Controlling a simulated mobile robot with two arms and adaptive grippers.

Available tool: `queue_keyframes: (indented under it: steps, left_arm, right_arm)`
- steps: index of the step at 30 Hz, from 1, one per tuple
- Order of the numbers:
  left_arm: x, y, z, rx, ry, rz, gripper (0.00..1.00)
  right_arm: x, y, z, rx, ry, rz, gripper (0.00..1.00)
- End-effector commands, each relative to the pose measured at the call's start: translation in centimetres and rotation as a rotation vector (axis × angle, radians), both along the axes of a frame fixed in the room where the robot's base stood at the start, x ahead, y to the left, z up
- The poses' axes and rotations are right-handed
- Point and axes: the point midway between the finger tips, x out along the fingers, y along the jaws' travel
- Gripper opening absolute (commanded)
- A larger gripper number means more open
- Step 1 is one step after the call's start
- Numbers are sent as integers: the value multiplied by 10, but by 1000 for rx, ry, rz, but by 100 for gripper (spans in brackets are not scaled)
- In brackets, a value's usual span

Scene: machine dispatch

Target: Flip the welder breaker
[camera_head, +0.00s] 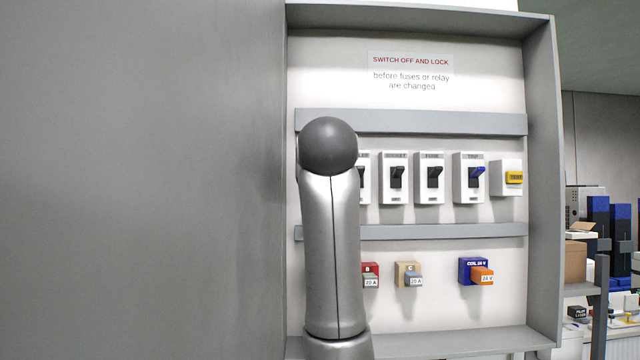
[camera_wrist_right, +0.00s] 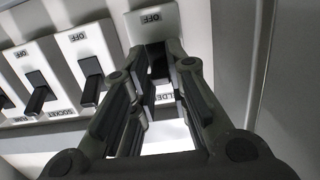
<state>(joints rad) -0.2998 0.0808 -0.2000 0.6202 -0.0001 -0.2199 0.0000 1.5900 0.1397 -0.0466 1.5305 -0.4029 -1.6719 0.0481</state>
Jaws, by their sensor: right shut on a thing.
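The welder breaker (camera_wrist_right: 152,22) is a white housing with a black lever, upside down at top centre of the right wrist view. Its OFF mark shows, and its name label is partly covered by my fingers. My right gripper (camera_wrist_right: 163,72) is shut on its black lever, with the fingertips close to the housing. In the head view only the right edge of the welder breaker (camera_head: 366,190) shows, at the left end of the row. My arm hides the rest and my right gripper there. My left gripper is in neither view.
The socket breaker (camera_wrist_right: 82,47) is beside my fingers. Fuses and a blue relay (camera_head: 467,268) sit below. The cabinet's right wall (camera_head: 545,180) stands out.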

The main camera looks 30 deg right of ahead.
Motion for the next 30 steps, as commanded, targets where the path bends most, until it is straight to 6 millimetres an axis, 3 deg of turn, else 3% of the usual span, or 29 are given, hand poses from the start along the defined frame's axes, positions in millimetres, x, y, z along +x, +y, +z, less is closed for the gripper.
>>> queue_keyframes:
  steps: [15,30]
  left_arm:
    - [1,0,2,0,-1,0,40]
    - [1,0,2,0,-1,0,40]
  right_arm:
    - [2,-2,19,160,258,0,0]
    - [3,-3,23,201,324,-1,0]
